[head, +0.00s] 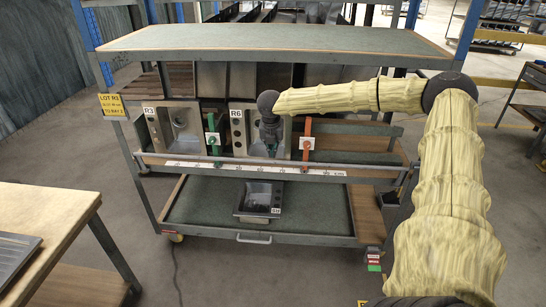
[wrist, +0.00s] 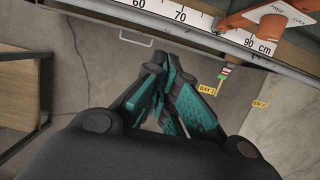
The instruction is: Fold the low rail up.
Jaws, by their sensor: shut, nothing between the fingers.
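The low rail (head: 225,159) is a thin grey bar. It runs across the front of the cart's middle shelf, just above the white centimetre scale (head: 190,165), and lies down near the shelf edge. My gripper (head: 272,152) points down in front of the sink marked R6 (head: 237,130), close to the rail in the picture. I cannot tell whether it touches the rail. In the wrist view its teal fingers (wrist: 165,95) are together and hold nothing. The scale (wrist: 190,22) crosses the top of that view, with the floor below.
A sink marked R3 (head: 180,125) stands at the left of the shelf. A green upright piece (head: 212,135) and an orange one (head: 306,145) stand on the shelf. A small dark sink (head: 259,200) lies on the lower deck. A wooden table (head: 40,225) is at the front left.

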